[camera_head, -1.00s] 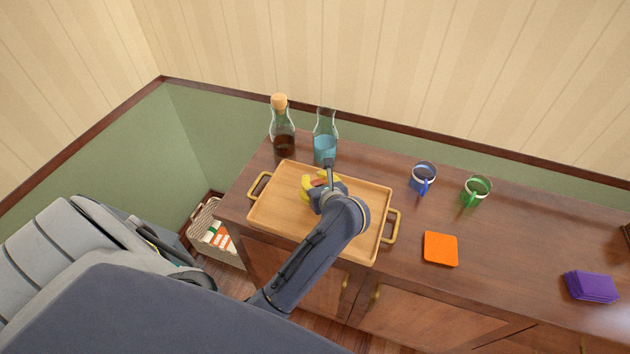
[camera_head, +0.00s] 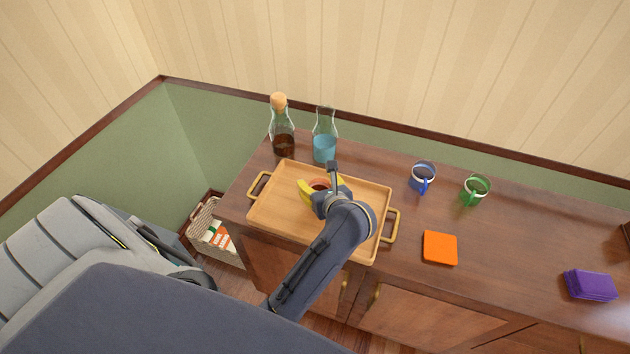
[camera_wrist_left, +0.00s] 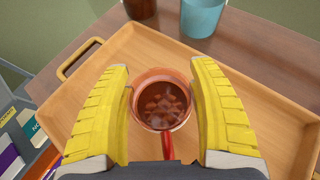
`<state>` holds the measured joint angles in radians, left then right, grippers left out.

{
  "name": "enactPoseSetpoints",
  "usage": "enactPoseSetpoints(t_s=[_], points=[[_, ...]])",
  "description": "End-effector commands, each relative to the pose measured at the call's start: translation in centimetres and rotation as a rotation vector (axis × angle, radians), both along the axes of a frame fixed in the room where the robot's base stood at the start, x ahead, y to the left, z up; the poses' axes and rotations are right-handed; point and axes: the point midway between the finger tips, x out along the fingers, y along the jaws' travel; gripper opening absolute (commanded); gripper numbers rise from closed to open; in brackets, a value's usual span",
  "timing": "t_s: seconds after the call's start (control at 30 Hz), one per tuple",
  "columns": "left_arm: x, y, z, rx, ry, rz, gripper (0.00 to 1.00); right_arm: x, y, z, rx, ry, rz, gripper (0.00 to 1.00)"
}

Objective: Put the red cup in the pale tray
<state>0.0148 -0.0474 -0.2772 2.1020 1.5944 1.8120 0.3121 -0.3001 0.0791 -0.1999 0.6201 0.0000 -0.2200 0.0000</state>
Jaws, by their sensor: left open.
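The red cup (camera_wrist_left: 161,99) stands upright inside the pale tray (camera_wrist_left: 70,118), with dark contents and its handle toward the bottom of the left wrist view. My left gripper (camera_wrist_left: 162,75) is open, with one yellow finger on each side of the cup; small gaps show between fingers and cup. In the head view the left gripper (camera_head: 322,187) is over the tray (camera_head: 275,217), and only a bit of the cup's rim shows past it. My right gripper is not in view.
Two glass bottles, one corked (camera_head: 283,135) and one with blue liquid (camera_head: 325,142), stand behind the tray. A blue mug (camera_head: 423,178), green mug (camera_head: 475,190), orange square (camera_head: 440,248) and purple stack (camera_head: 590,286) are to its right. A basket (camera_head: 207,222) sits lower left.

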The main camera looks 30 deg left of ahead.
Motion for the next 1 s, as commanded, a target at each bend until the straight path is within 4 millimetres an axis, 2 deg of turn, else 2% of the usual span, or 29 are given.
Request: enactPoseSetpoints(t_s=[0.2, 0.4, 1.0], points=[[-1.6, -2.0, 1.3, -0.002, 0.001, -0.002, 0.59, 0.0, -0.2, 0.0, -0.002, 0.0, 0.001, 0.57], [-2.4, -2.9, 2.0, 0.0, 0.0, -0.001, 0.59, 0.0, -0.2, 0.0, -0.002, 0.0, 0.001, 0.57], [-2.4, -2.8, 2.4, 0.012, -0.003, -0.001, 0.59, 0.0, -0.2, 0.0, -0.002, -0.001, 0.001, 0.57]])
